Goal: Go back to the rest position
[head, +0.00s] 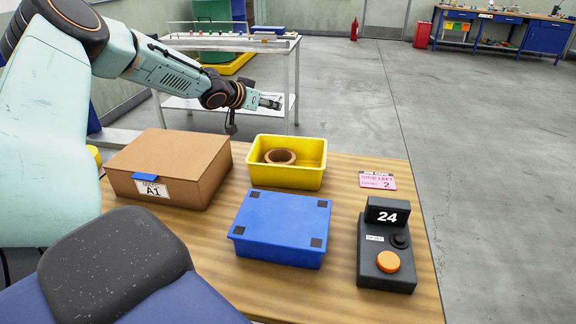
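My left arm comes in from the left, and my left gripper (268,103) hangs in the air beyond the far edge of the wooden table (340,215). It appears clear of everything on that table. Its fingers are small and seen from the side, so I cannot tell whether they are open or shut. No held object is visible. My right gripper is not in view.
On the table are a brown box (175,160) marked A1, a yellow bin (286,178) holding a brown ring (280,156), a blue box (282,222), a button box (387,245) reading 24, and a pink card (377,180). A white bench (225,42) stands behind my gripper.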

